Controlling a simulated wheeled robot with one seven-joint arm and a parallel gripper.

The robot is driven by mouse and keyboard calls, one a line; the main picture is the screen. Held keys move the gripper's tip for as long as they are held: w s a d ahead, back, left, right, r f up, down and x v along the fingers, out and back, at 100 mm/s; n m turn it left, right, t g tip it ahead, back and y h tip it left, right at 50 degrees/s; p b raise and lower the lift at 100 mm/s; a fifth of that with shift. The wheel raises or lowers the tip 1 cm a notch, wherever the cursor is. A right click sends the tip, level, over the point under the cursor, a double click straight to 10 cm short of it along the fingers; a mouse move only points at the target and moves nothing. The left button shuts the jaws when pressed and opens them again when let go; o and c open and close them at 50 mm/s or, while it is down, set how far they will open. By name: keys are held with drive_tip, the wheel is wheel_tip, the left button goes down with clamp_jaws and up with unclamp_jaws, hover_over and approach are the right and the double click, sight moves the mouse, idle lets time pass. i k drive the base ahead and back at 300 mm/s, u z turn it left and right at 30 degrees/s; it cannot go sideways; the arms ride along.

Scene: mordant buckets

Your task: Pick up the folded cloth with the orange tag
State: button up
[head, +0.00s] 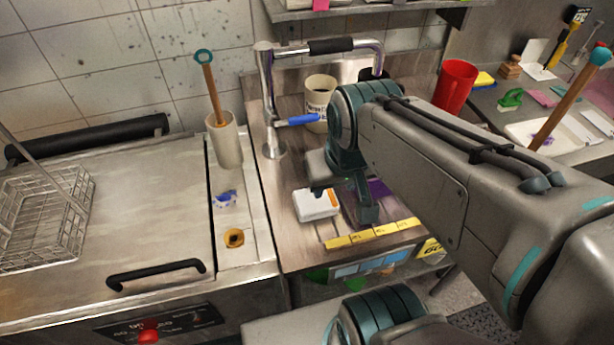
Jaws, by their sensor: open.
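A folded white cloth (312,206) lies on the metal counter, left of the middle of the head view. An orange tag (333,198) shows at its right edge. My gripper (343,202) is open above and beside the cloth. One finger is over the cloth's back edge and the other is to its right. I cannot tell whether either finger touches it. A purple item (380,188) is partly hidden behind my gripper.
A tap (270,95) with a blue lever stands behind left. A yellow labelled strip (375,234) runs along the counter's front. A beige pot (225,142) holds a wooden-handled tool.

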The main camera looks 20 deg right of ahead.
sight(308, 209)
drive_tip(key=k, duration=1)
drive_tip(key=u, duration=1.15)
drive_tip(key=i, duration=0.9)
drive_tip(key=z, duration=1.75)
